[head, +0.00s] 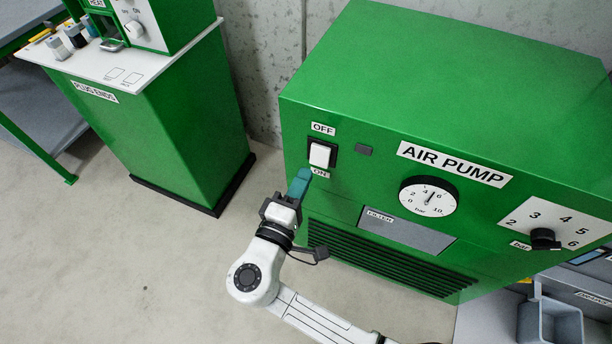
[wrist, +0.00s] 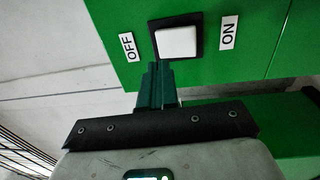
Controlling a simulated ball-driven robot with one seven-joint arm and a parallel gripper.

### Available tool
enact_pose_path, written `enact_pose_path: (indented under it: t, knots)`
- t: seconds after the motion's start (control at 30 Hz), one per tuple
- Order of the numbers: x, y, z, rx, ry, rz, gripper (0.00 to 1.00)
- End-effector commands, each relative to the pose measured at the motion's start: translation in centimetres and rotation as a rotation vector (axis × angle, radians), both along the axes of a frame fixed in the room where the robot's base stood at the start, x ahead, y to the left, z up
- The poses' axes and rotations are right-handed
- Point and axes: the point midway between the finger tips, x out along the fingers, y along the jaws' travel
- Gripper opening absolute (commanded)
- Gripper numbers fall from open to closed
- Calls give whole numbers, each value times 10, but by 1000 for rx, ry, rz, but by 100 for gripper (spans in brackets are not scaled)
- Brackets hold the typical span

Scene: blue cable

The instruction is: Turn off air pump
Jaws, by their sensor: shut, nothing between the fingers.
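The air pump (head: 430,75) is a large green box with an "AIR PUMP" label on its front. Its white rocker switch (head: 320,155) sits in a black frame, with "OFF" above and "ON" below. The switch also shows in the wrist view (wrist: 177,43), with "OFF" to its left and "ON" to its right. Which side is pressed in I cannot tell. My gripper (head: 301,178) is shut and empty, its teal fingertips just below the switch near the "ON" label, partly covering it. In the wrist view the fingertips (wrist: 155,70) reach the switch frame's lower edge; contact is unclear.
A round gauge (head: 428,197) and a black bar knob (head: 543,238) are to the right on the pump front. A filter panel (head: 405,228) and vents lie below. A green plug-ends station (head: 175,120) stands at left. Bare floor lies between.

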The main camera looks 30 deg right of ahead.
Motion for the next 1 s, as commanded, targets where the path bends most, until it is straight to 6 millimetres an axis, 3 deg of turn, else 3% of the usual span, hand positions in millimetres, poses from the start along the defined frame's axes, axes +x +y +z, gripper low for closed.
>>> enact_pose_path:
  t: [0.5, 1.0]
  knots:
    - [-42, 58, 11, 1, -1, 1, 0]
    - [-48, 67, 13, -1, 1, 0, 0]
